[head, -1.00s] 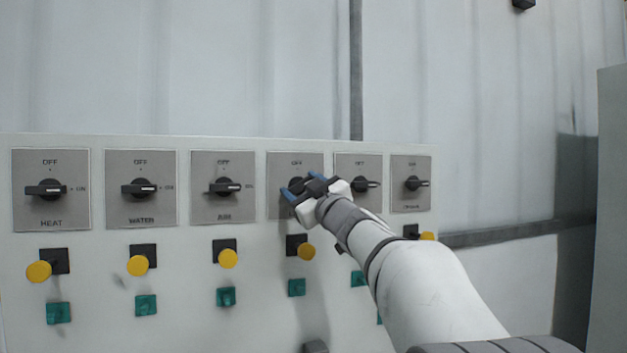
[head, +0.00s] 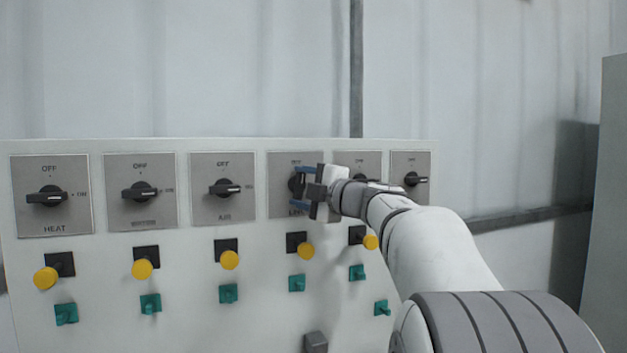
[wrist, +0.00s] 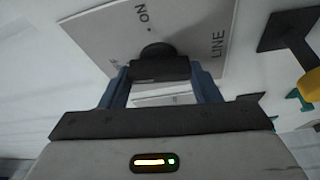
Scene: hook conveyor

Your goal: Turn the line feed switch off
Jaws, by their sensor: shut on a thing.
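The line switch is a black rotary knob (head: 294,185) on the fourth grey plate (head: 277,206) of the panel. In the wrist view, the knob (wrist: 160,67) sits between my two blue fingers, on a plate (wrist: 205,25) reading ON and LINE; the OFF label is partly hidden. My gripper (head: 299,187) is shut on the knob, with one finger above and one below in the head view. It also shows in the wrist view (wrist: 159,74). The knob's handle runs upright on the plate, along the OFF-to-LINE direction. My gripper partly covers the plate's right side.
Heat (head: 47,198), water (head: 140,191) and air (head: 224,188) switches are to the left, their handles sideways. Two more plates are at right, partly behind my arm. Yellow (head: 305,250) and green (head: 297,283) buttons protrude below. A grey cabinet edge (head: 605,200) stands far right.

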